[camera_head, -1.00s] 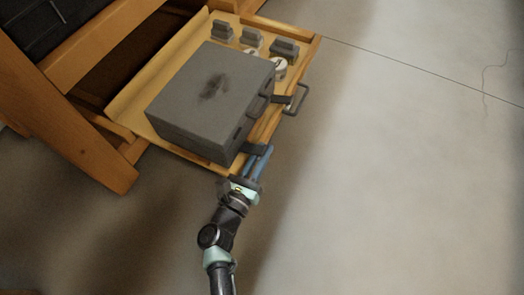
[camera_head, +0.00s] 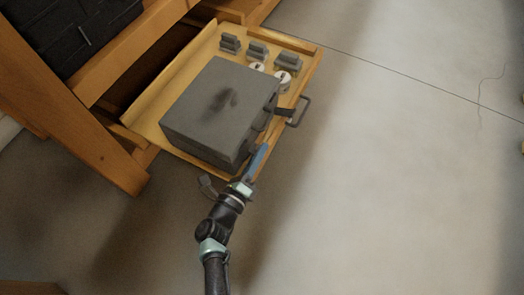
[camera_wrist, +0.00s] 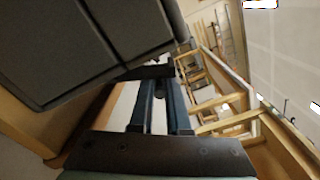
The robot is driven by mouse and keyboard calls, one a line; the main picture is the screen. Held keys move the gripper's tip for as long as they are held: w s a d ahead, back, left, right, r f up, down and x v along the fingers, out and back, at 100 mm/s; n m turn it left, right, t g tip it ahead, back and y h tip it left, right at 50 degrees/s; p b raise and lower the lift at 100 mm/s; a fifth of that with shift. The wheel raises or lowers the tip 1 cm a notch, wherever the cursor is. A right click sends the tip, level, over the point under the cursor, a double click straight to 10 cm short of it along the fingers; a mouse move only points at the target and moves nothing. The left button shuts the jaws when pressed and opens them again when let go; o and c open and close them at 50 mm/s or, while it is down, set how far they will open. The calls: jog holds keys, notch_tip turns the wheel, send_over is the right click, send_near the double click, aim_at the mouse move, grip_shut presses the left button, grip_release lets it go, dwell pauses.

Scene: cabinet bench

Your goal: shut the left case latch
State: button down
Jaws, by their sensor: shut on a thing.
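The grey case (camera_head: 215,105) lies closed in an open wooden drawer, and its dark grey body fills the upper left of the wrist view (camera_wrist: 60,50). My gripper (camera_head: 263,150) is at the near end of the case's front side. Its two blue fingers (camera_wrist: 160,88) are shut on a small dark piece at the case edge, which looks like the left latch (camera_wrist: 150,71). The fingers mostly hide this latch in the head view, so its exact angle is unclear.
The drawer (camera_head: 152,100) has a dark handle (camera_head: 300,110) on its front. Several grey blocks (camera_head: 258,50) and two white round items (camera_head: 283,77) stand behind the case. A wooden cabinet leg (camera_head: 110,160) is at left. The floor at right is clear.

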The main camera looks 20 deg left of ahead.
jog(key=shift+a+r+n+p, duration=0.25)
jog(key=shift+a+n+p, duration=0.15)
jog(key=shift+n, duration=0.6)
jog(key=shift+a+r+n+p, duration=0.3)
jog(key=shift+a+n, duration=0.1)
jog(key=shift+n, duration=0.6)
jog(key=c, duration=1.2)
grip_release()
jog(key=shift+o, duration=0.2)
jog(key=s+p, duration=0.4)
jog(key=s, duration=0.9)
jog(key=shift+a, duration=0.25)
